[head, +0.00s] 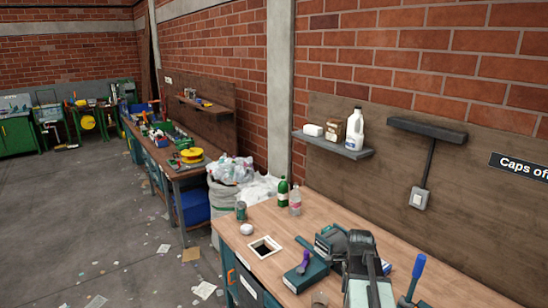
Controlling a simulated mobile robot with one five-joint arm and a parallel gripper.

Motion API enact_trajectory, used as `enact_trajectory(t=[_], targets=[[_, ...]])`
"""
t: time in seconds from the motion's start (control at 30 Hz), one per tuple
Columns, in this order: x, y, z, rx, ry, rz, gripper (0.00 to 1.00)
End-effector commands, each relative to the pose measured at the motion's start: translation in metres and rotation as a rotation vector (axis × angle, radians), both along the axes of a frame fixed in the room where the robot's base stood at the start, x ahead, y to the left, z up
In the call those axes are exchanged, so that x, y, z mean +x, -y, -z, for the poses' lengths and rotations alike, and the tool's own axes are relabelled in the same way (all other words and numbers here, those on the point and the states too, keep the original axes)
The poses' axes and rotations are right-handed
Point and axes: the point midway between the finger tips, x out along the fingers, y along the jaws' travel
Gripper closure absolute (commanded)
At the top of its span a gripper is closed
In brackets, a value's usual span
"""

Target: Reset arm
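My arm (362,262) shows as a grey and teal mechanism at the bottom, folded over the wooden workbench (285,219). My gripper seems to be at its teal end (329,241), above the bench. The fingers are too small and partly hidden, so I cannot tell whether they are open or shut, or whether they hold anything.
A green bottle (283,191) and a clear bottle (295,200) stand at the bench's back left. A teal block (306,275) with a purple part and a blue-handled tool (415,276) are close to my arm.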

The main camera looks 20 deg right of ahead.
Motion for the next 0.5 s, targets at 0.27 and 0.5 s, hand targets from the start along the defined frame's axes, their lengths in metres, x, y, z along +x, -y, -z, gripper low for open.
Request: enact_trajectory(t=[0.27, 0.5], targets=[[0.03, -0.186, 0.051, 0.002, 0.001, -0.698, 0.19], [0.014, -0.262, 0.063, 0.002, 0.003, -1.328, 0.19]])
